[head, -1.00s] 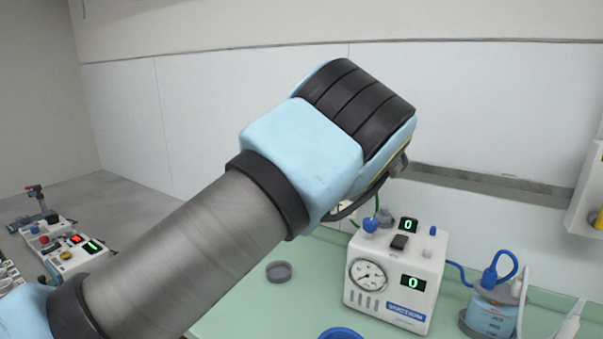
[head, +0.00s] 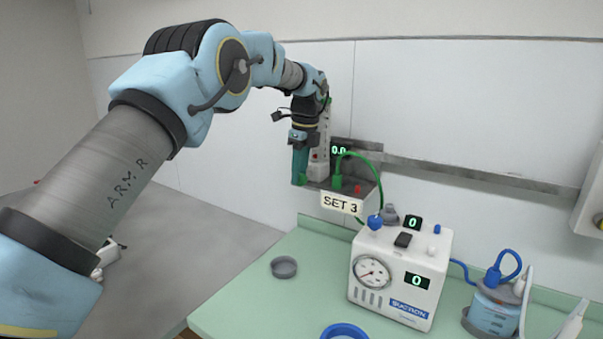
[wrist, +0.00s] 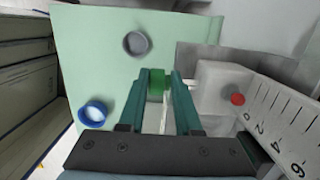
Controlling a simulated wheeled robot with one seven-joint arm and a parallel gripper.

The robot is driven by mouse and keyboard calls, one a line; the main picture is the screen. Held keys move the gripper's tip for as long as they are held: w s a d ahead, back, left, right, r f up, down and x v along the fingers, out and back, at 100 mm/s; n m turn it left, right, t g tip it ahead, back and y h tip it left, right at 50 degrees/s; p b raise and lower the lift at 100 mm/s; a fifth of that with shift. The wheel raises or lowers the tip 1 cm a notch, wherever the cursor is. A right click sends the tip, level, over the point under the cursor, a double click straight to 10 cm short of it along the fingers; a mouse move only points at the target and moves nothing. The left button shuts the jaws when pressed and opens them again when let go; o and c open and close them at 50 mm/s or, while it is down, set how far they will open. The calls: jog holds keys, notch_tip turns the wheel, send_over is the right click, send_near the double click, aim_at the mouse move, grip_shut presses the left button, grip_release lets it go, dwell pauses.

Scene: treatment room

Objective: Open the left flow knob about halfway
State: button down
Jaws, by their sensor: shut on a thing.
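The flow unit (head: 319,170) is on the back wall above a sign reading SET 3 (head: 341,203). Its small display (head: 339,150) reads 0.0. A green knob (wrist: 157,80) is between the teal fingers of my gripper (wrist: 160,92) in the wrist view, and they are shut on it. In the head view my gripper (head: 300,172) points down at the unit's left side, where a bit of green knob (head: 302,180) shows. The unit's white body with a numbered scale (wrist: 272,122) is to the right in the wrist view. The knob's turn angle cannot be told.
A green hose (head: 375,165) loops beside the unit. Below stand a suction machine (head: 400,270), a grey dish (head: 284,267) and a blue-rimmed bowl (head: 344,331) on the green counter (head: 240,300).

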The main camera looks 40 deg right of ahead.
jog(key=g, duration=0.3)
jog(key=w+f+g+h, duration=0.1)
jog(key=shift+a+g, duration=0.3)
jog(key=shift+w+f+g+h, duration=0.1)
jog(key=shift+f+g+h, duration=0.1)
jog(key=shift+g, duration=0.7)
jog(key=shift+f+g+h, duration=0.15)
jog(key=shift+g+h, duration=0.05)
jog(key=shift+g, duration=0.7)
jog(key=shift+a+g, duration=0.1)
jog(key=shift+g, duration=0.2)
jog(key=shift+f, duration=0.1)
jog(key=c, duration=0.7)
grip_release()
jog(key=shift+r, duration=0.3)
jog(key=shift+r, duration=0.1)
